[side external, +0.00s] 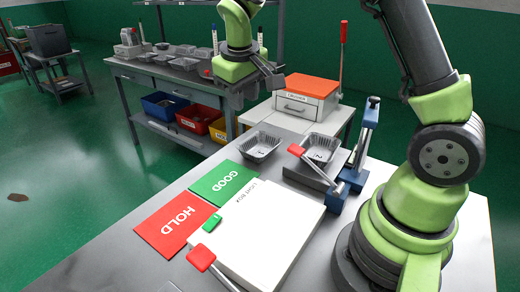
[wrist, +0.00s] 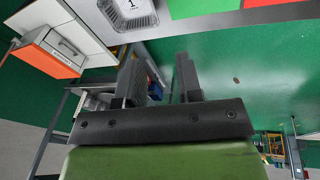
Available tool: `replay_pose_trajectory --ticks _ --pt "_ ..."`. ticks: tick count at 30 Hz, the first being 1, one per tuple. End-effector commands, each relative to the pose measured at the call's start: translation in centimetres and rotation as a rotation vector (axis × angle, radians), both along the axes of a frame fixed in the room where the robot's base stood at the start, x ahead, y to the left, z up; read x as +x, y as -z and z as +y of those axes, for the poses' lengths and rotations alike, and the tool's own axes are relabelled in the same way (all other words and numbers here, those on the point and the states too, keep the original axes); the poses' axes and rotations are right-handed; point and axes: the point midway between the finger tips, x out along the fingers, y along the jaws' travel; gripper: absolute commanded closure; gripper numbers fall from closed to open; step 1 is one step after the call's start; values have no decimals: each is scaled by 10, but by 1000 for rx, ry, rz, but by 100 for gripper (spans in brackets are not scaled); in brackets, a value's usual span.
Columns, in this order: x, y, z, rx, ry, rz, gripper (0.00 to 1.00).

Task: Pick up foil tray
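A silver foil tray marked 1 (side external: 262,157) sits upright on the grey table, above the green GOOD mat in the side view. It also shows at the top edge of the wrist view (wrist: 133,22), partly cut off. A second foil tray marked 2 (side external: 321,160) sits to its right on a grey fixture with a blue post. My gripper (side external: 275,77) is high, above and beyond tray 1, and touches neither tray. In the wrist view my gripper (wrist: 160,78) has its two dark fingers apart with nothing between them.
A green GOOD mat (side external: 222,181), a red HOLD mat (side external: 172,219) and a white light box (side external: 255,235) lie on the table. Red-tipped levers (side external: 201,257) rise near the light box and fixture. An orange-topped drawer box (side external: 304,92) and a bench with bins (side external: 165,104) stand behind.

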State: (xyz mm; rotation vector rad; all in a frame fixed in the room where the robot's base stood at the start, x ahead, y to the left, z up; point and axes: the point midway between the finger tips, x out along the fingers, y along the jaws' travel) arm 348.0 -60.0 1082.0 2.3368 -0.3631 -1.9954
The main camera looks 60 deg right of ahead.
Motion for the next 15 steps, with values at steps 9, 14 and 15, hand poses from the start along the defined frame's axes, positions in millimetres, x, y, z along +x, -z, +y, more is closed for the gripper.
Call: replay_pose_trajectory --ticks 9,14,15 --pt "32 94 -31 -110 -74 163 67" --pt "33 113 -37 -121 -83 181 67" --pt "33 119 -39 -122 -84 182 67"
